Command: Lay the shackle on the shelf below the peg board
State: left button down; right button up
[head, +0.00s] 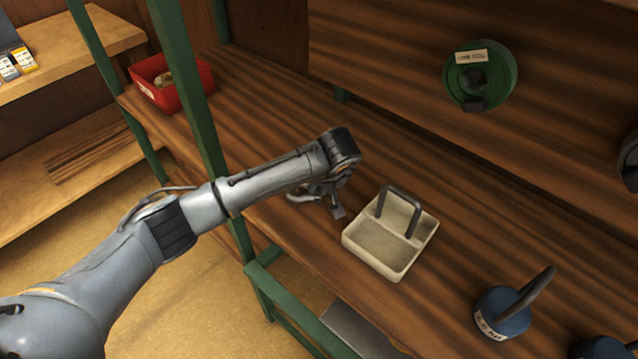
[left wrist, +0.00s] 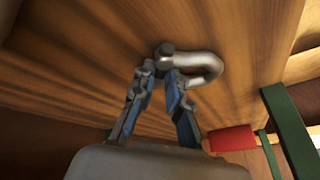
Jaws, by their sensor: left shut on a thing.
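In the left wrist view the shackle (left wrist: 207,66) is a grey metal U-shaped bow with a dark pin end. My left gripper (left wrist: 160,72) is shut on it near the pin, and the bow sticks out to the right. In the head view my left gripper (head: 335,203) is over the wooden shelf (head: 270,110), left of the beige tray. Most of the shackle is hard to make out there. I cannot tell whether it touches the shelf. The peg board (head: 400,70) is the upright wooden panel above the shelf. My right gripper is not in view.
A beige tray (head: 372,262) with a dark handle stands close right of the gripper. A blue weight (head: 497,312) with a handle is farther right. A red bin (head: 186,93) stands at the far left. A green roll (head: 503,72) hangs on the board. Green posts (head: 190,80) edge the shelf.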

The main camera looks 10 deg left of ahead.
pick_arm(q)
jog(key=shift+f, duration=0.2)
jog(key=c, duration=1.8)
grip_release()
jog(key=shift+f, duration=0.15)
jog(key=o, duration=0.5)
jog(key=shift+c, duration=0.2)
jog(key=shift+r, duration=0.35)
jog(key=b+v, duration=0.2)
jog(key=v, duration=0.9)
jog(key=shift+s+r, duration=0.15)
jog(key=shift+r, duration=0.2)
jog(key=shift+d, duration=0.15)
